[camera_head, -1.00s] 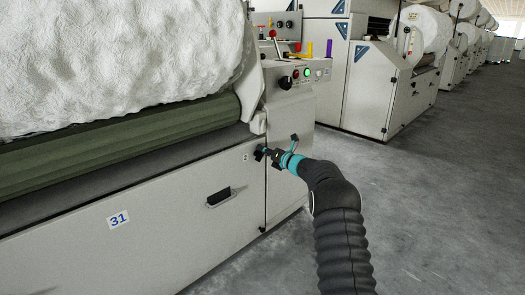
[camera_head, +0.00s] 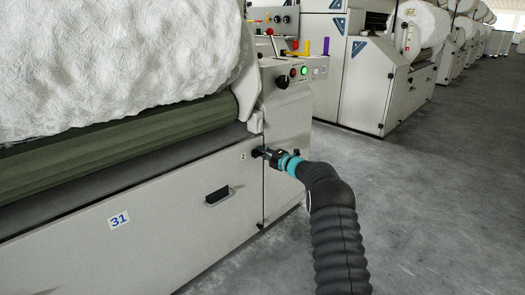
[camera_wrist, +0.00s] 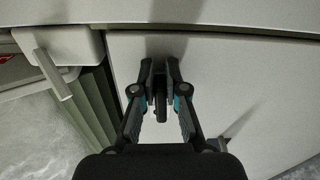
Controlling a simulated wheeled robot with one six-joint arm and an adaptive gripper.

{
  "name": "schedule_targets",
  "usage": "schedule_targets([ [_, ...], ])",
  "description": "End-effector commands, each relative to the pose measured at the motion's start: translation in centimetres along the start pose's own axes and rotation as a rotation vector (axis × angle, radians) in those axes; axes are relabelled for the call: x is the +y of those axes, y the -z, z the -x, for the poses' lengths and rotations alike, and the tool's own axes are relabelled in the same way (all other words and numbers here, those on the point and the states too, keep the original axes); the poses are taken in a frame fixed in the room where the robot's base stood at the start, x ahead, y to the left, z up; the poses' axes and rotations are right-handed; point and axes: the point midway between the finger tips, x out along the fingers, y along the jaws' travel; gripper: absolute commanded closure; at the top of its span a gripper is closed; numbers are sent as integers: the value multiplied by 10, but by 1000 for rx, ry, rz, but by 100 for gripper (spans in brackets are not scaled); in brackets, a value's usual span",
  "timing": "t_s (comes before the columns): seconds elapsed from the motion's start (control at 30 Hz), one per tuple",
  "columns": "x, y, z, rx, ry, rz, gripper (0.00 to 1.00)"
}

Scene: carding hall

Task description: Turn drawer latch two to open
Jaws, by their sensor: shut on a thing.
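The drawer latch (camera_wrist: 160,98) is a small dark knob or lever on the pale machine front. In the wrist view it stands between my two fingertips, upright in the picture. My gripper (camera_wrist: 160,78) is shut on it, with one finger on each side. In the head view my gripper (camera_head: 267,154) is at the upper right corner of the drawer front (camera_head: 160,215), by a small label marked 2 (camera_head: 243,156). There the latch is mostly hidden by the fingers. The drawer front looks flush with the machine.
The drawer front has a dark recessed handle (camera_head: 218,196) and a plate marked 31 (camera_head: 119,220). A green roller (camera_head: 120,136) and white fibre roll (camera_head: 110,60) lie above. A control panel (camera_head: 300,76) is at the upper right. Grey floor (camera_head: 430,200) is clear on the right.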

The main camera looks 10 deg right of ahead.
Motion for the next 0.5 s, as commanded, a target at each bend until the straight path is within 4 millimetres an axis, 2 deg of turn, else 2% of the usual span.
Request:
schedule_targets([
  [0.5, -1, -4, 2, -9, -1, -77, 100],
])
